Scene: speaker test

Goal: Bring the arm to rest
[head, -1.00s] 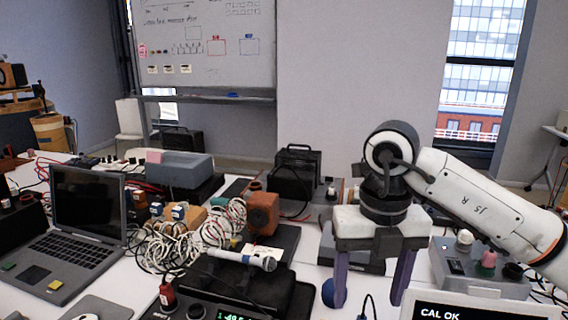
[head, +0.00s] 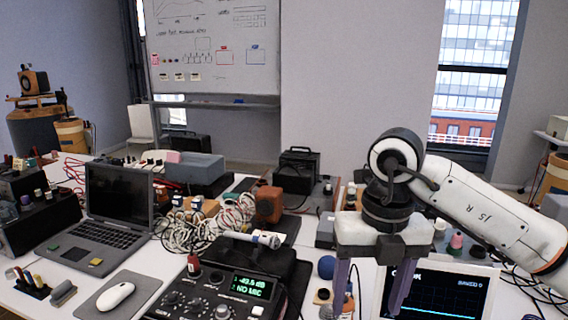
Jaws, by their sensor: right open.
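My right gripper (head: 370,290) hangs at the lower right of the head view, its fingers pointing down and spread apart with nothing between them. Its fingers are in front of the left part of a screen (head: 463,292) showing a trace. My right arm comes in from the right edge, with a white forearm marked J5 R. My left gripper does not show.
A level meter (head: 215,300), a microphone (head: 262,239), cables (head: 190,228) and an orange speaker (head: 268,203) lie left of the gripper. A laptop (head: 105,225) and a mouse (head: 115,296) are farther left. A blue ball (head: 326,267) is close to the gripper. The table is crowded.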

